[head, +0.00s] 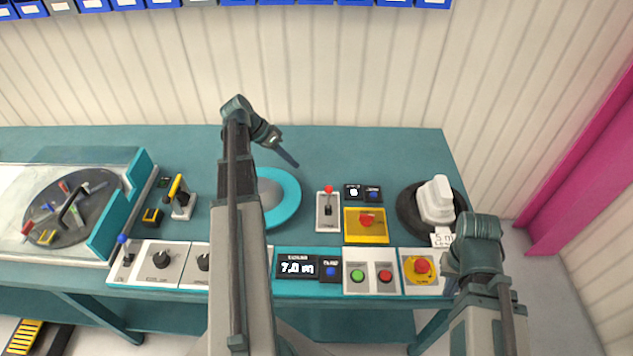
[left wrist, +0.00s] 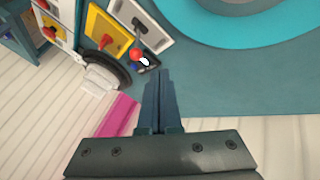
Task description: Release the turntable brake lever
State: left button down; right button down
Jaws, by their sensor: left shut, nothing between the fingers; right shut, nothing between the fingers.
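A lever with a red knob (head: 328,190) stands on a pale plate on the bench, right of a teal ring-shaped disc (head: 284,199). A blue-knobbed lever (head: 122,240) is at the front left, and a yellow-handled one (head: 178,187) behind it. No readable label shows which is the turntable brake. My left gripper (head: 295,163) is shut and empty above the bench, behind the disc and apart from the red knob. In the left wrist view its fingers (left wrist: 158,76) show close beside the red knob (left wrist: 136,55). My right gripper (head: 449,286) is shut, partly hidden by its arm, near the front-right panel.
A yellow box with a red button (head: 366,221) sits right of the red-knobbed lever. A dark round base with a white block (head: 437,200) is at the right. A dark disc with tools (head: 72,208) is at the left. The bench behind the red knob is clear.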

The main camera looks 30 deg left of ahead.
pick_arm(q)
jog(key=shift+s+a+r, duration=0.2)
jog(key=shift+a, duration=0.6)
jog(key=b+x, duration=0.8)
jog(key=x, duration=0.2)
jog(key=shift+w, duration=0.1)
jog(key=d, duration=0.3)
jog(key=shift+r, duration=0.2)
jog(key=shift+d, duration=0.6)
jog(key=shift+t, duration=0.3)
